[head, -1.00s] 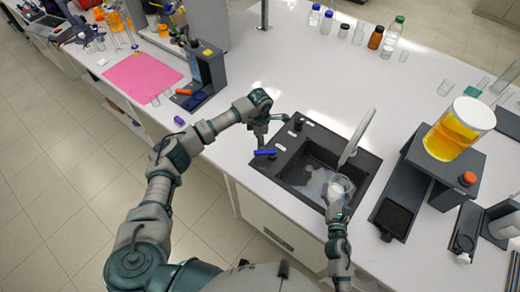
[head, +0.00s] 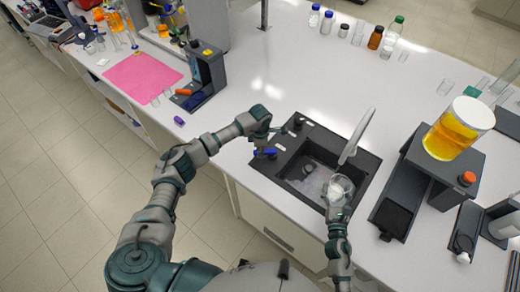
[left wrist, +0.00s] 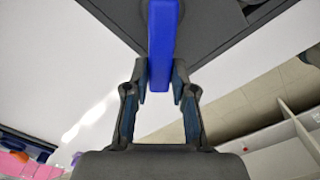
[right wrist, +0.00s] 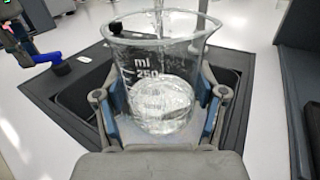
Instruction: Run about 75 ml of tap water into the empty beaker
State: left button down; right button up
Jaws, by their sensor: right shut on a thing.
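The clear beaker (head: 341,186) is upright over the front right of the dark sink (head: 306,187), below the tap spout (head: 357,136). My right gripper (right wrist: 163,125) is shut on the beaker's sides. In the right wrist view, the beaker (right wrist: 143,57) shows a 250 ml mark, clear water (right wrist: 163,100) in its lower part and a thin stream (right wrist: 157,20) entering from above. My left gripper (head: 264,148) is at the blue tap lever (head: 268,153), at the sink's left rim. In the left wrist view, its open fingers (left wrist: 161,90) straddle the lever (left wrist: 163,45); contact is unclear.
A dark stand with a large yellow-filled container (head: 453,133) stands right of the sink. A black balance-like plate (head: 395,221) is nearer the beaker. Several bottles (head: 375,37) line the back. The white bench left of the sink is mostly clear.

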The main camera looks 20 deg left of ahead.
pick_arm(q)
jog(key=shift+n, duration=0.3)
jog(key=n, duration=0.1)
jog(key=s+n, duration=0.1)
jog(key=d+n, duration=0.1)
jog(key=n, duration=0.1)
jog(key=shift+s+d, duration=0.1)
jog(key=shift+s, duration=0.2)
jog(key=shift+s+d+r+n, duration=0.15)
jog(key=shift+d+n, duration=0.15)
jog(key=shift+n, duration=0.45)
jog(key=shift+s+d+f+n, duration=0.15)
jog(key=shift+d+n, duration=0.1)
jog(key=shift+n, duration=0.55)
jog(key=shift+s+d+r+n, duration=0.15)
jog(key=shift+d+n, duration=0.15)
jog(key=shift+n, duration=0.45)
jog(key=c, duration=1.2)
grip_release()
jog(key=shift+o, duration=1.2)
notch_tip(320, 180, up, 12)
jog(key=shift+f, duration=0.2)
